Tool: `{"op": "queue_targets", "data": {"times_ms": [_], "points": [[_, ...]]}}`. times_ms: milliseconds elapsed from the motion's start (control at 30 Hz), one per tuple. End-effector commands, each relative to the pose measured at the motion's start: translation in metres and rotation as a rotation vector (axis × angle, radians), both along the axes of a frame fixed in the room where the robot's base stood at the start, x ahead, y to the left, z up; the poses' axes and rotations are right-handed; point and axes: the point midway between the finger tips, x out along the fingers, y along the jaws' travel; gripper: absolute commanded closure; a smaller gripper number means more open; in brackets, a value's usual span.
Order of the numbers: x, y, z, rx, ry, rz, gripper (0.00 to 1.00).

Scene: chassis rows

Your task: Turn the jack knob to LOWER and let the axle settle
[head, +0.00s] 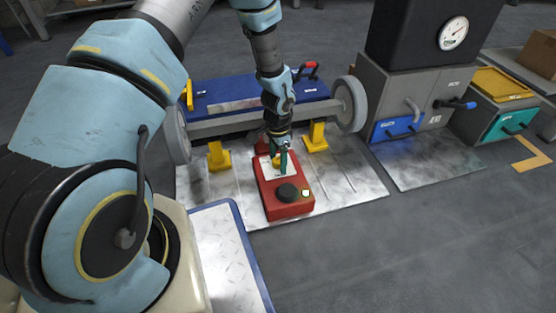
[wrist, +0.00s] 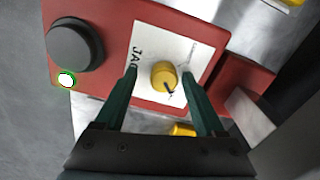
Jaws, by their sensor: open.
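The red jack box (head: 291,209) stands on a metal floor plate in front of the axle. Its yellow knob (wrist: 163,75) sits on a white label marked "JAC…", with a dark pointer line toward the lower right in the wrist view. My gripper (wrist: 163,78) is open, with one green finger on each side of the knob; whether they touch it I cannot tell. In the head view my gripper (head: 276,160) is over the label and mostly hides the knob. The axle (head: 230,122) with a grey wheel at each end lies above yellow stands (head: 218,157).
A black round button (head: 287,192) and a small lit lamp (head: 305,193) are on the jack box's near end. A blue bench (head: 215,93) is behind the axle. A grey cabinet with a gauge (head: 453,33) stands at right. The floor at lower right is clear.

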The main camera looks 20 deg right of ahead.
Motion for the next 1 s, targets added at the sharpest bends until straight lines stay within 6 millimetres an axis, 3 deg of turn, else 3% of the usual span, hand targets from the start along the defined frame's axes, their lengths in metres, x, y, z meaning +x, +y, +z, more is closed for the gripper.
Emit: {"op": "queue_targets", "data": {"times_ms": [67,633,1000], "points": [[-0.0003,-0.0001,0.0,0.0,0.0,0.0,0.35],[-0.0038,-0.0004,-0.0004,0.001,0.005,-0.003,0.99],[-0.0079,-0.0007,0.0001,0.005,0.012,0.014,1.0]]}}
